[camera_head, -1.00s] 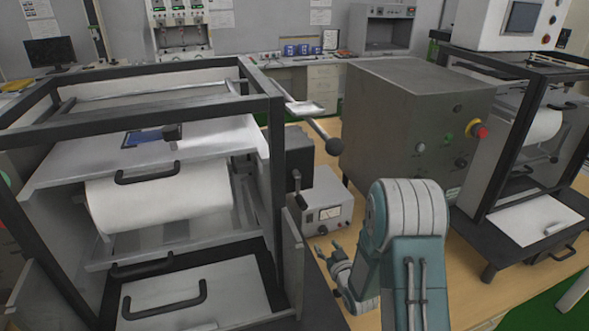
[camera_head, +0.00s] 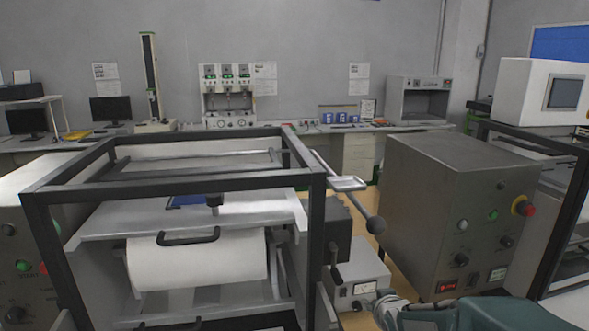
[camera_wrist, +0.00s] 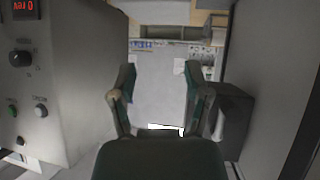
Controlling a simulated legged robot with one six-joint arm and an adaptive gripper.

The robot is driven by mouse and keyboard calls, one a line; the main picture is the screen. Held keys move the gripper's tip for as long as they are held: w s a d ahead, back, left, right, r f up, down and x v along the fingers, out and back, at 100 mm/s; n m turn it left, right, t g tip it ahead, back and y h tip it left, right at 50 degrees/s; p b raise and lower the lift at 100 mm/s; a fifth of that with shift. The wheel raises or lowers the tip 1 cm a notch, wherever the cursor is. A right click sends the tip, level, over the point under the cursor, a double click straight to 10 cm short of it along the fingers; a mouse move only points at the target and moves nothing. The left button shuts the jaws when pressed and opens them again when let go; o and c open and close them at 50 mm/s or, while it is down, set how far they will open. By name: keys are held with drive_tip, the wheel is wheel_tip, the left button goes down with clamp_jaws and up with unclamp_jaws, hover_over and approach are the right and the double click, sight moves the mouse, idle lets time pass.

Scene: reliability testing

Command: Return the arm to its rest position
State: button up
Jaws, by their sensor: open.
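My arm (camera_head: 460,314) shows only at the bottom edge of the head view, right of centre, as a teal and grey link cut off by the frame. Its end is not clear there. In the wrist view my gripper (camera_wrist: 158,92) is open, with its two dark fingers spread well apart. Nothing is between them; the grey wall shows through the gap. The wrist picture appears upside down.
A black-framed machine with a white roll (camera_head: 197,264) stands at left. A grey control box (camera_head: 425,215) with a red button stands at right.

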drive_tip(key=s+a+r+g, duration=0.1)
drive_tip(key=s+r+g, duration=0.2)
drive_tip(key=s, duration=1)
drive_tip(key=s+a+r+m+g, duration=0.1)
drive_tip(key=s+r, duration=0.3)
drive_tip(key=s, duration=0.9)
drive_tip(key=shift+a+r+g, duration=0.4)
drive_tip(key=shift+a+g, duration=0.2)
drive_tip(key=shift+g, duration=0.3)
